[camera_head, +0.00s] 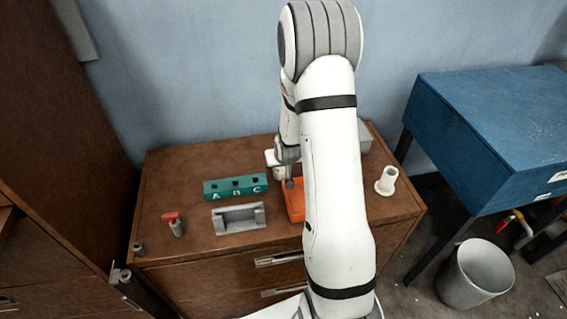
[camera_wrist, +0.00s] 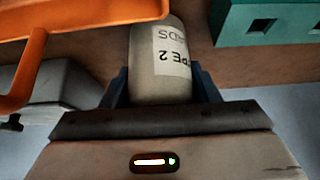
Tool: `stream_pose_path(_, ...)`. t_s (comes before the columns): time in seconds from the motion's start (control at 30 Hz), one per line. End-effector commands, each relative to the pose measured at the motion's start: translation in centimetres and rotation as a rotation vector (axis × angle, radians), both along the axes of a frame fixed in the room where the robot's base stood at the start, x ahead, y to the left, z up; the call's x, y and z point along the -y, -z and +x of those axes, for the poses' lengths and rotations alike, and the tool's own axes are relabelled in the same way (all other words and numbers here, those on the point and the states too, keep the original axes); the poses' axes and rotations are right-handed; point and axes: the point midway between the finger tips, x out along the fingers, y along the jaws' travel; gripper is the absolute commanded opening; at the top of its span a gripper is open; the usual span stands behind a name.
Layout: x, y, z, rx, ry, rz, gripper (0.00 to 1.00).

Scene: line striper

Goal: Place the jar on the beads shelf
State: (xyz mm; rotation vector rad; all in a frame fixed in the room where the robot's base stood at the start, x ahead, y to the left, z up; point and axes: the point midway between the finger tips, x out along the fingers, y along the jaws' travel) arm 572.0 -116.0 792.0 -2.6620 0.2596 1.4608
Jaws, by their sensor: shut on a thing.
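The jar (camera_wrist: 158,75) is a pale beige cylinder with a white label, on which "TYPE 2" and part of a second word read upside down in the wrist view. My gripper (camera_wrist: 157,88) is shut on it, with a dark finger on either side. In the head view my gripper (camera_head: 278,160) is over the back of the wooden cabinet, partly hidden by my arm. I cannot tell whether the jar touches the cabinet top. No shelf marked for beads can be made out.
The cabinet top (camera_head: 165,190) bears a teal A-B-C block (camera_head: 235,188), a grey cradle (camera_head: 238,219), an orange tray (camera_head: 295,203), a red-topped item (camera_head: 174,223) and a white flanged tube (camera_head: 387,181). A blue cabinet (camera_head: 490,115) and a bin (camera_head: 475,275) stand right.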

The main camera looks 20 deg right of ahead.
Motion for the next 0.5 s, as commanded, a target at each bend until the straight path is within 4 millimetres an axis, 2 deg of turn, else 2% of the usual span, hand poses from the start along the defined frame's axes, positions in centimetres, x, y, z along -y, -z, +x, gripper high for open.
stream_pose_path(0.4,0.09,0.73,0.09,0.005,0.001,-0.001,0.18)
stream_pose_path(0.43,0.09,0.63,0.04,0.003,0.001,-0.001,0.57)
stream_pose_path(0.5,0.09,0.6,0.03,0.002,0.001,-0.001,0.63)
